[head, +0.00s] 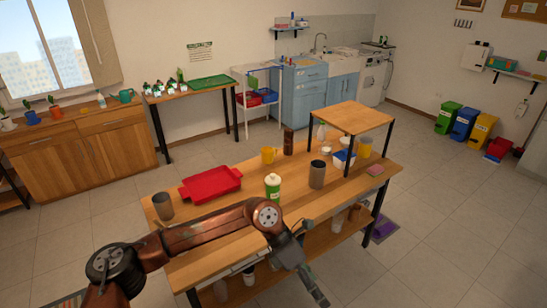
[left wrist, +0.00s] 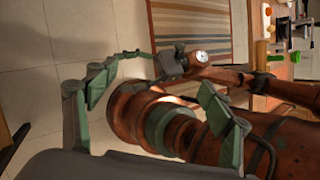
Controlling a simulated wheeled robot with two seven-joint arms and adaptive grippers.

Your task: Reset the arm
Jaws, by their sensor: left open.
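My left arm (head: 205,232), copper and dark grey, comes in from the left across the near edge of the wooden table (head: 235,240). My left gripper (head: 312,284) hangs low at its end, in front of the table's near side, pointing down to the right. In the left wrist view the left gripper (left wrist: 158,100) has its green-padded fingers spread wide with nothing held between them. Copper links of my own arm show behind the fingers there.
The table holds a red tray (head: 210,186), a green-and-white jar (head: 272,188), grey cups (head: 317,175), a yellow mug (head: 268,155) and a wooden riser (head: 350,117). Several cups stand on its lower shelf. A striped rug (left wrist: 190,30) lies on the floor. Open floor (head: 440,230) is at right.

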